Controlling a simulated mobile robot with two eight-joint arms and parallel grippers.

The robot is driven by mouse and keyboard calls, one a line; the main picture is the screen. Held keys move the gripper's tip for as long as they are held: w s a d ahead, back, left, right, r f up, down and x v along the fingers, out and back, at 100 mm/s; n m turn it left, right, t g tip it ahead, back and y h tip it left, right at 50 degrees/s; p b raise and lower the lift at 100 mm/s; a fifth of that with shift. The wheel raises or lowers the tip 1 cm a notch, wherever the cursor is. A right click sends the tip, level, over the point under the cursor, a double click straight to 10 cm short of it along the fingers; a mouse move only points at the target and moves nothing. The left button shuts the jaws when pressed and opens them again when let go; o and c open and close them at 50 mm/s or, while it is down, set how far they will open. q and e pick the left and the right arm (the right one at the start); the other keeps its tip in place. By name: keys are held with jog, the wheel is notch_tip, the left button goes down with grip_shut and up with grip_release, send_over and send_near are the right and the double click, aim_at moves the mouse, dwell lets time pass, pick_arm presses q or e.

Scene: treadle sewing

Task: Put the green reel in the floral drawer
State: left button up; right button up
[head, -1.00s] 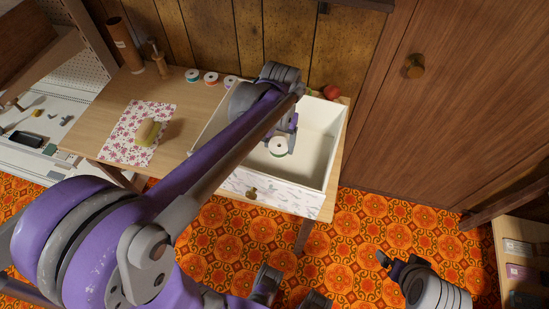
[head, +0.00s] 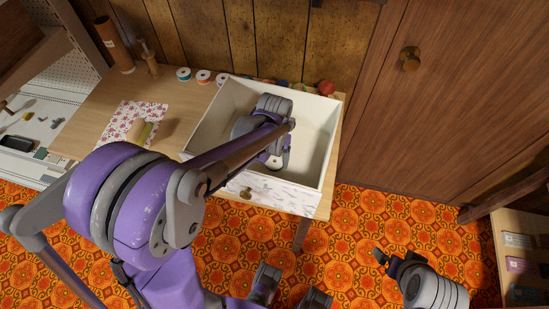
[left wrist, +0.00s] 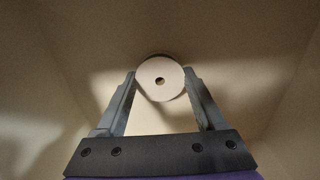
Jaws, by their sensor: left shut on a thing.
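The floral drawer (head: 285,195) is an open white box with a patterned front and a brass knob, on the wooden table. My left gripper (head: 276,160) reaches down inside it. In the left wrist view this gripper (left wrist: 161,88) is shut on the green reel (left wrist: 150,90), whose pale round end with a dark centre hole faces me. In the head view the reel is mostly hidden by my arm. I cannot tell if it touches the drawer floor. My right gripper (head: 384,259) is low at the right, over the floor, away from the drawer.
Several other reels (head: 203,76) stand behind the drawer along the table's back edge, with a red round thing (head: 326,87) at the back right. A floral cloth (head: 118,122) lies left of the drawer. A tall brown cylinder (head: 113,44) stands at the back left.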

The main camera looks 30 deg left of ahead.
aim_at(275, 161)
pick_arm(q)
jog(key=shift+f, duration=0.15)
jog(key=o, duration=1.3)
jog(key=shift+r, duration=0.45)
notch_tip(275, 161, up, 11)
jog(key=shift+r+p, duration=0.2)
jog(key=shift+p, duration=0.6)
